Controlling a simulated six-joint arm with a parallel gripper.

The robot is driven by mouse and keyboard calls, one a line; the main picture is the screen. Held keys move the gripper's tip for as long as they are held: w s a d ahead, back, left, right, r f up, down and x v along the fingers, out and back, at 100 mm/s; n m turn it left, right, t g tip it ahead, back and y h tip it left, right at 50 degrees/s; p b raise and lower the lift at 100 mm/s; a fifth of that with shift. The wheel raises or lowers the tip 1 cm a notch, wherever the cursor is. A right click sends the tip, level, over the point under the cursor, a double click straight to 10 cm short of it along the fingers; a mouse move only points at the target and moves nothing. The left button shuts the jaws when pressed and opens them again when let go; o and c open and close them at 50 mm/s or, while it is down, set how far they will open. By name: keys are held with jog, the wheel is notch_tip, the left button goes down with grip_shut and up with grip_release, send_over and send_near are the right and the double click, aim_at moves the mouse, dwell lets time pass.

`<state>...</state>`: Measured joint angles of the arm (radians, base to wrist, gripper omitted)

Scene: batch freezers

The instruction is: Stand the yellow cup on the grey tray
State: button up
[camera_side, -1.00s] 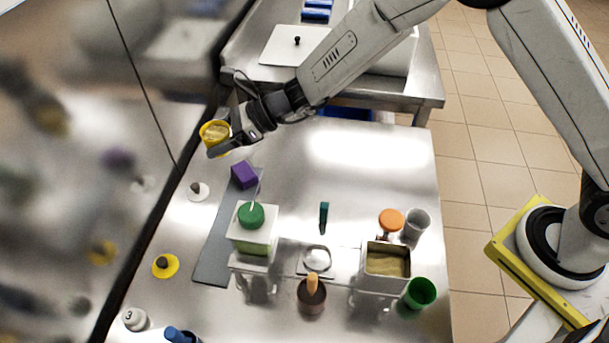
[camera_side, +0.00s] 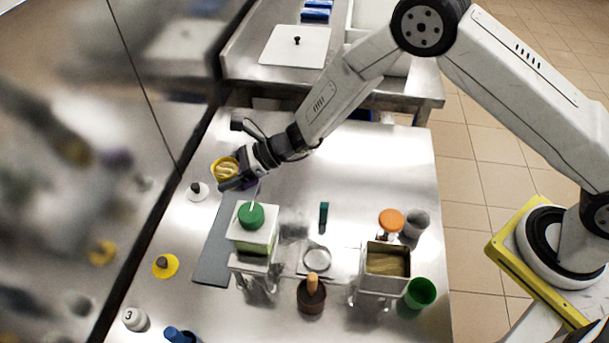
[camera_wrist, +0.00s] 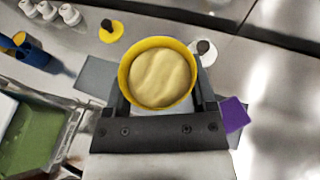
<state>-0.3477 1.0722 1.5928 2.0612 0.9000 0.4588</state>
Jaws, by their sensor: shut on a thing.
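The yellow cup (camera_side: 217,174), filled with a pale yellowish content, is held upright or nearly so in my gripper (camera_side: 231,176). In the wrist view the cup (camera_wrist: 126,76) sits between the two fingers of my gripper (camera_wrist: 160,98), which are shut on its sides. The grey tray (camera_side: 210,259) is a flat, dark strip lying on the steel table. The cup appears above the tray's far end in the side view. In the wrist view parts of the tray (camera_wrist: 95,76) show beside and behind the cup. The gap between cup and tray is hard to judge.
A purple block (camera_wrist: 233,115) lies by the tray's far end, mostly hidden by my gripper in the side view. A green-topped container (camera_side: 252,236) stands beside the tray's near part. A white-based knob (camera_side: 197,190) and a yellow one (camera_side: 165,265) lie left of the tray.

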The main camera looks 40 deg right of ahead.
send_over(234, 198)
jog(key=s, duration=0.2)
jog(key=shift+s+a+f, duration=0.1)
jog(key=shift+a+f, duration=0.1)
jog(key=shift+f, duration=0.95)
jog(key=shift+s+a+f, duration=0.1)
jog(key=shift+a+f, duration=0.05)
jog(key=shift+f, duration=0.95)
jog(key=shift+f, duration=0.1)
jog(key=shift+f, duration=2)
jog(key=shift+f, duration=0.1)
jog(key=o, duration=1.2)
jog(key=shift+c, duration=0.2)
jog(key=v, duration=1.2)
jog(key=shift+d, duration=0.1)
